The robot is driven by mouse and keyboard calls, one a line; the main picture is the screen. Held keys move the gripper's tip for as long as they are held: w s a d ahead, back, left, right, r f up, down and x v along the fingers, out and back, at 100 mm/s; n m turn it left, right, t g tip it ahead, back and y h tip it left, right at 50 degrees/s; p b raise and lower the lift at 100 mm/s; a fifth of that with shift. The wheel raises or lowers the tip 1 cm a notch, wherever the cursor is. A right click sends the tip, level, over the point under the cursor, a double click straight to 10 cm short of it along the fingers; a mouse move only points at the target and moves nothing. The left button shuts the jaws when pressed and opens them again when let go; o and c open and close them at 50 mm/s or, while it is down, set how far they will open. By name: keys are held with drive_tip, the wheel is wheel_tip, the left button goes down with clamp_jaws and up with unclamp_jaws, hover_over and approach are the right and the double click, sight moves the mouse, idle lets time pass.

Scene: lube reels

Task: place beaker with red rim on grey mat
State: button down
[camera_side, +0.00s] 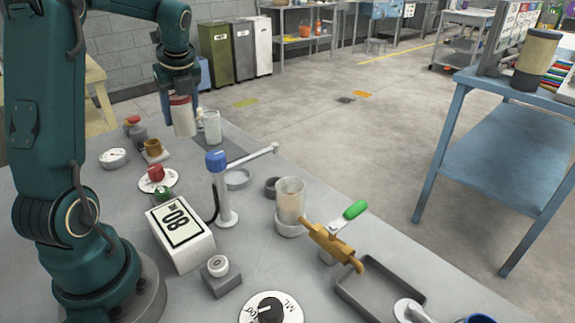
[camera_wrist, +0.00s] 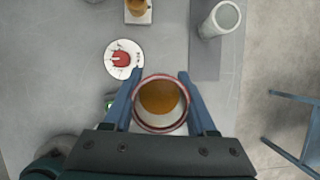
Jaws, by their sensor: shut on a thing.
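The beaker with the red rim (camera_side: 184,120) is held upright by my gripper (camera_side: 181,98) at the back left of the bench in the side view. The wrist view shows the beaker (camera_wrist: 160,122) from above, with amber content inside, between the two fingers of my gripper (camera_wrist: 160,74). The grey mat (camera_wrist: 205,62) is ahead and right of the beaker in the wrist view. It also shows in the side view as a dark strip (camera_side: 236,146). The gap between beaker base and bench is hard to judge.
A pale beaker (camera_side: 212,127) stands on the grey mat, close right of the held beaker. A red-knobbed dial (camera_side: 156,178) and an amber-topped block (camera_side: 153,150) are nearby. A blue-capped post (camera_side: 222,190) with a long lever stands in front of the mat.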

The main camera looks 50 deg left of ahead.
drive_tip(key=w+a+m+t, duration=0.15)
drive_tip(key=a+m, duration=0.25)
drive_tip(key=a, duration=0.4)
drive_tip(key=shift+h, duration=0.3)
drive_tip(key=w+d+f, duration=0.1)
drive_tip(key=w+f, duration=0.1)
drive_tip(key=w, duration=0.1)
drive_tip(key=w+d+f, duration=0.2)
drive_tip(key=w+f, duration=0.1)
drive_tip(key=w, duration=0.1)
drive_tip(key=w+d+f, duration=0.1)
drive_tip(key=w+f, duration=0.1)
drive_tip(key=w, duration=0.1)
drive_tip(key=shift+w+d+f, duration=0.25)
drive_tip(key=shift+d, duration=0.15)
drive_tip(key=shift+f, duration=2.05)
drive_tip(key=shift+f, duration=0.1)
drive_tip(key=shift+c, duration=1)
unclamp_jaws()
